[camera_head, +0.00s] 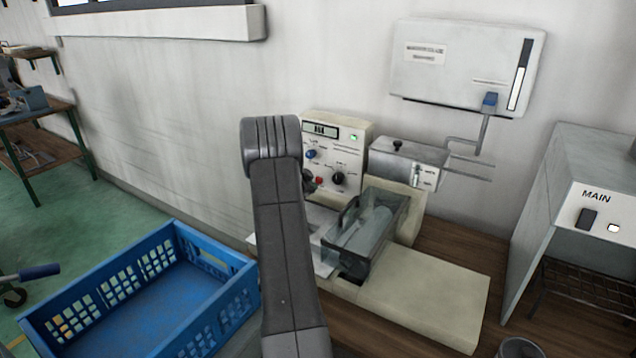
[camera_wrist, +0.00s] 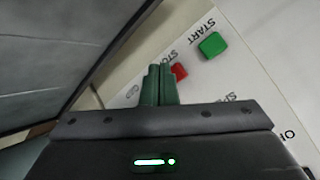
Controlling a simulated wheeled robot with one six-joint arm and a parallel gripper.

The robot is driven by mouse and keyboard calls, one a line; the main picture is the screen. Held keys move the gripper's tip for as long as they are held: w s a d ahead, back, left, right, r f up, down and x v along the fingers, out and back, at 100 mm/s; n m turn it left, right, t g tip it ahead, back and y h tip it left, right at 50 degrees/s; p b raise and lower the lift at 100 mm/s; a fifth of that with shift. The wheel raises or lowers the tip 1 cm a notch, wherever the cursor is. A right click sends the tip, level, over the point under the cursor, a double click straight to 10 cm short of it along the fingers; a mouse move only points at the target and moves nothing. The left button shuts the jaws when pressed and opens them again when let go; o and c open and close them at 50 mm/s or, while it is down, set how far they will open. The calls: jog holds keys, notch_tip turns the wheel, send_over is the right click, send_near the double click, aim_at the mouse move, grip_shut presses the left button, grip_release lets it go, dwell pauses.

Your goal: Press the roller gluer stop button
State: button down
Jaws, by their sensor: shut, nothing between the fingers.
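The red stop button (camera_wrist: 180,71) sits on the pale panel in the wrist view, beside a partly covered "STOP" label. My gripper (camera_wrist: 160,69) is shut and empty, its greenish fingers together. Its tips appear just left of the red button in the picture; I cannot tell whether they touch it or the panel. A green button (camera_wrist: 212,45) marked "START" is farther up and right. In the head view, the roller gluer's control panel (camera_head: 350,151) stands behind my arm, which hides its left part and most of my gripper. A small red spot (camera_head: 319,180) shows on it.
The panel also has a display, a blue knob (camera_head: 311,154) and a black knob (camera_head: 339,179). A clear roller cover (camera_head: 385,215) stands in front. A blue crate (camera_head: 215,330) is at lower left. A grey "MAIN" box (camera_head: 575,195) is at right.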

jog(key=shift+w+d+f+b, duration=0.1)
jog(key=shift+w+d+b, duration=0.15)
jog(key=shift+b, duration=0.45)
jog(key=shift+w+d+b, duration=0.25)
jog(key=shift+w+b, duration=0.2)
jog(key=shift+b, duration=0.1)
dwell(0.7)
jog(key=shift+s+a+b, duration=0.1)
jog(key=shift+b, duration=0.3)
jog(key=shift+s+a+b, duration=0.35)
jog(key=shift+s+b, duration=0.25)
jog(key=shift+b, duration=0.55)
